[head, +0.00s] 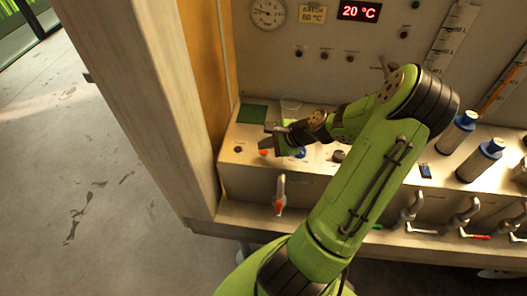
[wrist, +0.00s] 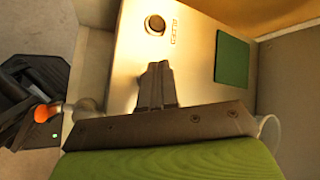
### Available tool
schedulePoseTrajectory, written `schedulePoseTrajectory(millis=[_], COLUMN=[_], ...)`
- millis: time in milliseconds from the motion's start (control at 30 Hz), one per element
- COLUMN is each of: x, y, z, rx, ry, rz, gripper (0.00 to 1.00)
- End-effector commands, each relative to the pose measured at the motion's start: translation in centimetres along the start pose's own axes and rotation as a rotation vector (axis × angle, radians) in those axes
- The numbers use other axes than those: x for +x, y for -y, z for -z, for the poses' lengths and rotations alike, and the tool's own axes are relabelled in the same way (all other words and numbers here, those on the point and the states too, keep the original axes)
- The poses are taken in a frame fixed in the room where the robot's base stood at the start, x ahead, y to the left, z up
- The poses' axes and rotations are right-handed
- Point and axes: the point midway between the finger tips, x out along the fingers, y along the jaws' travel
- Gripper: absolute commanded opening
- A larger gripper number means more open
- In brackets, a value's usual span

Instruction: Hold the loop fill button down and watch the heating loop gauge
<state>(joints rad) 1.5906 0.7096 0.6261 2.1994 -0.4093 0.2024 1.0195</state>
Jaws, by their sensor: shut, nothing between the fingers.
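A dark round button (wrist: 154,25) with a small label beside it is set in the pale counter in the wrist view. I cannot read the label firmly. In the head view a small dark spot (head: 238,149) near the counter's left end looks like the same button. My gripper (wrist: 156,68) is shut and empty, its fingertips short of the button in the picture; contact does not show. In the head view my gripper (head: 268,130) is over the counter's left part. A round white dial gauge (head: 267,13) is on the back wall, its reading too small to tell.
A green pad (wrist: 231,59) lies beside the button. An orange-handled tap (head: 279,205) is on the counter's front. A red display (head: 359,11) reads 20 °C. Blue-topped cylinders (head: 484,160) stand at right. A wooden post (head: 150,90) bounds the left side.

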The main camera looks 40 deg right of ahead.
Motion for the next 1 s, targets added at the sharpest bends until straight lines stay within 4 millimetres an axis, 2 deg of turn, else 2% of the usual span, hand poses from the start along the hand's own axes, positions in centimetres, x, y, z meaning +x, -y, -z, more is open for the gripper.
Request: schedulePoseTrajectory(millis=[1000], x=[0.83], y=[-0.60], z=[0.59], rx=[0.000], ry=[0.000], rz=[0.000], gripper=[0.00])
